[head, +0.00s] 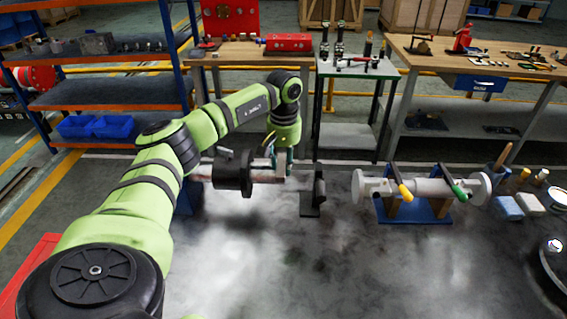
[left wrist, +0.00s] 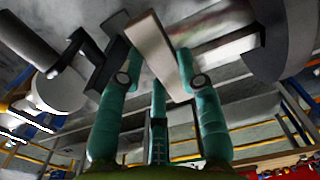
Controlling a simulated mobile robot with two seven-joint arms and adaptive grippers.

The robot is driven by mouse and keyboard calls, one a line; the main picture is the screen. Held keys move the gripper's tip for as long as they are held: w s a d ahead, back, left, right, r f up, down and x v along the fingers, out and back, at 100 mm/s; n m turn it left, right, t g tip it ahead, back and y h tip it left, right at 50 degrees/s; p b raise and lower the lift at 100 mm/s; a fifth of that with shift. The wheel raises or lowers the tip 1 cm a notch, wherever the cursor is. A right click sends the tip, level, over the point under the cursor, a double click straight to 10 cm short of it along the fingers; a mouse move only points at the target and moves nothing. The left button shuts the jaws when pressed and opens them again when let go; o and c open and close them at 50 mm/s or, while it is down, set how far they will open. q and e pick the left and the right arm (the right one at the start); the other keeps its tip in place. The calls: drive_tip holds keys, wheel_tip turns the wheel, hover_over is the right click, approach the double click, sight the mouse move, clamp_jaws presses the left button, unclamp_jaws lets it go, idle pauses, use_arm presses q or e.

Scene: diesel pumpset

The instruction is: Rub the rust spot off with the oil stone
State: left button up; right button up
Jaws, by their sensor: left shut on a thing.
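My left gripper (head: 278,158) reaches in from the left and points down over a grey metal shaft (head: 298,184). It is shut on the oil stone (left wrist: 157,52), a pale beige bar that sits tilted between its teal fingers in the left wrist view. In the head view the gripper largely hides the stone. The shaft carries a dark round collar (head: 233,173) and rests at a black stand (head: 313,194). A faint reddish-brown patch (left wrist: 212,48), perhaps the rust spot, shows on the shaft beside the stone. I cannot tell whether the stone touches the shaft.
A white cylinder with flanged ends (head: 428,190) lies on a blue cradle to the right, with yellow and green handled tools. Blue and white blocks (head: 509,207) and small bottles stand farther right. Shelves and workbenches (head: 480,62) line the back. The front of the grey tabletop is clear.

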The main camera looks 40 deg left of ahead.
use_arm(q)
drive_tip(key=shift+s+d+p, duration=0.3)
drive_tip(key=shift+s+d, duration=0.4)
drive_tip(key=shift+s, duration=0.2)
drive_tip(key=shift+w+a+b, duration=0.35)
drive_tip(key=shift+w+a, duration=0.35)
drive_tip(key=shift+w, duration=0.2)
drive_tip(key=shift+s+d, duration=0.2)
drive_tip(key=shift+s, duration=0.1)
drive_tip(key=shift+s+d+p, duration=0.4)
drive_tip(key=shift+s+d, duration=0.15)
drive_tip(key=shift+s, duration=0.05)
drive_tip(key=shift+w+a+f+b, duration=0.1)
drive_tip(key=shift+w+a+b, duration=0.3)
drive_tip(key=shift+w+a, duration=0.45)
drive_tip(key=shift+s+d+p, duration=0.3)
drive_tip(key=shift+s+d, duration=0.05)
drive_tip(key=shift+d, duration=0.05)
drive_tip(key=shift+s+d, duration=0.45)
drive_tip(key=shift+s, duration=0.1)
drive_tip(key=shift+w+a, duration=0.75)
drive_tip(key=shift+w, duration=0.25)
